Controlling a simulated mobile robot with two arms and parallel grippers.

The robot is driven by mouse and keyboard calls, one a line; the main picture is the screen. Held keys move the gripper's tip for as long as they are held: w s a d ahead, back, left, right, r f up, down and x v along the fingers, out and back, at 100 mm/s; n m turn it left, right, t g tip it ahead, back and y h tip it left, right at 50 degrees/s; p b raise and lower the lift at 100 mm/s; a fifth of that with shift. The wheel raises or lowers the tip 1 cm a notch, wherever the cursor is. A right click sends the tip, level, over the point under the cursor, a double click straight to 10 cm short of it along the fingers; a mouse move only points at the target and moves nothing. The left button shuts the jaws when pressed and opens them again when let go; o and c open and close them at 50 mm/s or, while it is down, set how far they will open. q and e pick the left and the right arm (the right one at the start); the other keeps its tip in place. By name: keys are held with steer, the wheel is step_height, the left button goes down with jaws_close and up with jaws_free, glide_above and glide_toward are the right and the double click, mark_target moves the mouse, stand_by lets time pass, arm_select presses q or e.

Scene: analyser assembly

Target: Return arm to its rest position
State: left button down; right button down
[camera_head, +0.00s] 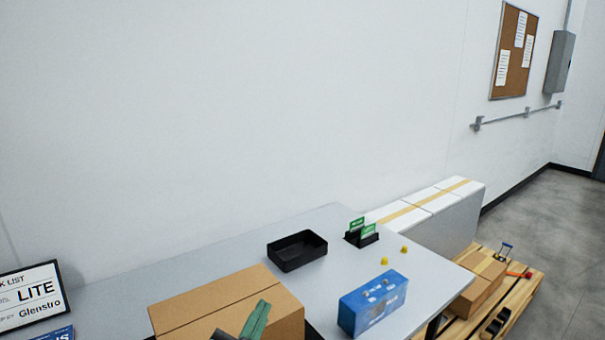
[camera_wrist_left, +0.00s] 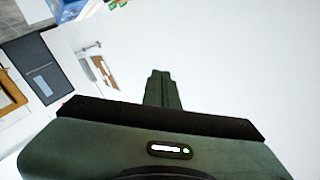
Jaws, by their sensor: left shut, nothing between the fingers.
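My left gripper (camera_head: 257,318) shows at the bottom of the head view, in front of the cardboard box. Its green fingers are shut with nothing between them. In the left wrist view the shut fingers (camera_wrist_left: 162,90) point up the picture against a white wall. My right gripper is in neither view.
A cardboard box (camera_head: 228,298) stands close by the left gripper. The grey table (camera_head: 340,280) bears a black tray (camera_head: 297,251), a blue box (camera_head: 374,303), a black holder with green cards (camera_head: 362,236) and small yellow pieces (camera_head: 385,261). A pallet (camera_head: 525,290) stands right.

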arm_select(q)
steer(key=s+a+f+n+g+y, duration=0.1)
steer(key=s+a+f+g, duration=0.2)
steer(key=s+f, duration=0.2)
steer(key=s+a+f+n+g+y, duration=0.1)
steer(key=s+a+f+n+g, duration=0.1)
steer(key=f, duration=0.6)
steer(key=s+a+f+n+g+y, duration=0.1)
steer(key=s+a+f+n+g, duration=0.1)
steer(key=s+a+f+g, duration=0.2)
steer(key=shift+s+a+f+g+y, duration=0.15)
steer(key=shift+s+a+f, duration=0.1)
steer(key=shift+s+f, duration=0.45)
steer(key=shift+s+a+f+g+y, duration=0.1)
steer(key=shift+s+a+f, duration=0.15)
steer(key=shift+s+f, duration=0.45)
steer(key=shift+s+a+f+g+y, duration=0.2)
steer(key=shift+s+f, duration=0.25)
steer(key=shift+s, duration=0.4)
steer(key=s+a+f+n+g, duration=0.15)
steer(key=s+f+g, duration=0.25)
steer(key=s, duration=0.7)
steer(key=s+f+g, duration=0.2)
steer(key=s+f, duration=0.1)
steer(key=f, duration=2.6)
steer(key=s+a+f, duration=0.3)
steer(key=s+f, duration=1.1)
steer(key=s, duration=0.2)
steer(key=shift+a+g, duration=0.4)
steer(key=shift+g, duration=0.05)
